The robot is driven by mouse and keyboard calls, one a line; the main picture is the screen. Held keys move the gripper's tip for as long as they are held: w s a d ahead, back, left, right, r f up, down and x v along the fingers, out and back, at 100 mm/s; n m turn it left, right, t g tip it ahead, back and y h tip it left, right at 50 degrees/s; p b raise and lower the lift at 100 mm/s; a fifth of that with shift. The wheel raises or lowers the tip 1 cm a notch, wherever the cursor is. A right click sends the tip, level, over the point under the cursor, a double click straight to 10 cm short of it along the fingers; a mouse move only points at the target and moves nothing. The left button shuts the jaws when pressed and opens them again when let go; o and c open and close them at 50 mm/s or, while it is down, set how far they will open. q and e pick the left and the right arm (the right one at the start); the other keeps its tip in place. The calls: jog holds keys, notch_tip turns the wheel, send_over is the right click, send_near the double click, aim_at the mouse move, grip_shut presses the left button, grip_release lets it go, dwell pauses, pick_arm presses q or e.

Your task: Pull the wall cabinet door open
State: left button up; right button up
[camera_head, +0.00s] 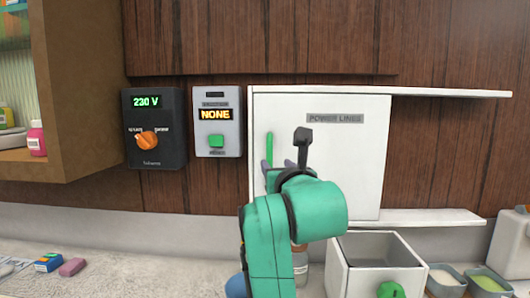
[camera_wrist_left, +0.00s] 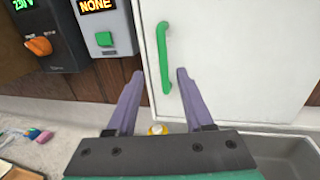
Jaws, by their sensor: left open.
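The white wall cabinet door (camera_head: 345,160) is labelled "POWER LINES" and looks shut. Its green vertical handle (camera_head: 269,149) is near the door's left edge. In the left wrist view the handle (camera_wrist_left: 164,58) stands ahead, between the lines of my two fingers. In the head view my green left arm covers the lower left of the door and most of the gripper (camera_head: 280,168). My right gripper is not in view.
A black voltage box (camera_head: 154,128) with an orange knob and a grey "NONE" panel (camera_head: 217,122) are left of the door. A wooden shelf unit (camera_head: 85,95) stands far left. Below are a white bin (camera_head: 340,270), small tubs (camera_head: 445,278) and a bottle (camera_head: 300,262).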

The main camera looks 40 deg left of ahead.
aim_at(270, 152)
pick_arm(q)
jog(key=p+x, duration=0.1)
jog(key=x, duration=0.2)
jog(key=p+x, duration=0.2)
jog(key=x, duration=0.2)
jog(key=r+p+x, duration=0.1)
jog(key=p+x, duration=0.1)
jog(key=x, duration=0.1)
jog(key=shift+w, duration=0.35)
jog(key=shift+p+x, duration=0.55)
jog(key=shift+x, duration=0.5)
jog(key=shift+s+d, duration=0.1)
jog(key=shift+d, duration=0.1)
jog(key=shift+a+f, duration=0.1)
grip_shut()
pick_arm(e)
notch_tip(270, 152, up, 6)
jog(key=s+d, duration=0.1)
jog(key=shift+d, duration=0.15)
